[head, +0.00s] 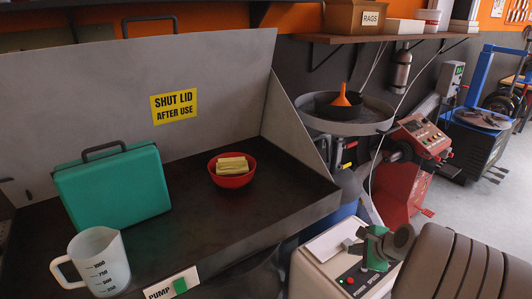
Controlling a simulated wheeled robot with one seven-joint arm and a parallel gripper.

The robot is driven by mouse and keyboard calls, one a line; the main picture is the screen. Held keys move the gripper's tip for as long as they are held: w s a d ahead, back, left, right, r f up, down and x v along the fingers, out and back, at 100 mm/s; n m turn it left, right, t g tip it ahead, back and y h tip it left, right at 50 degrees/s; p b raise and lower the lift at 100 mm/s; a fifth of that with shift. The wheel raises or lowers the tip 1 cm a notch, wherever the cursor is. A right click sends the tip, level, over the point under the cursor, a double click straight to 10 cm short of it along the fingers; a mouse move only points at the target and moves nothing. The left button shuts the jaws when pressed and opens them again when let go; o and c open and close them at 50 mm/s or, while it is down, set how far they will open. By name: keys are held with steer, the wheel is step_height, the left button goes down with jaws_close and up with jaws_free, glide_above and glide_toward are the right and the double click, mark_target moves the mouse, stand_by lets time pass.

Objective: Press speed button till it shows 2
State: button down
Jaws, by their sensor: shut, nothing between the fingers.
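I cannot make out a speed button or a speed number in the head view. A low white cabinet (325,262) at the lower right has a dark panel (362,281) with a red knob and small buttons, too small to read. A green and grey machine head (378,246) sits above that panel. A red machine (400,190) behind it has a sloped control panel (421,133) with several small controls; their labels are unreadable. My gripper is not in view.
A large dark ribbed tyre-like shape (465,265) fills the lower right corner. A dark bench basin (190,235) at left holds a green case (113,187), a measuring jug (100,262) and a red bowl (232,180). A round grey tray (345,125) with an orange funnel stands behind.

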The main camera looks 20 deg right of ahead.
steer(key=a+r+n+g, duration=0.35)
steer(key=a+n, duration=0.65)
steer(key=a, duration=0.4)
steer(key=s+a+r+n+g, duration=0.1)
steer(key=s+a+r+n, duration=0.2)
steer(key=s+a+n, duration=0.8)
steer(key=shift+a+r+n+h, duration=0.4)
steer(key=shift+a+n, duration=0.15)
steer(key=shift+n, duration=0.35)
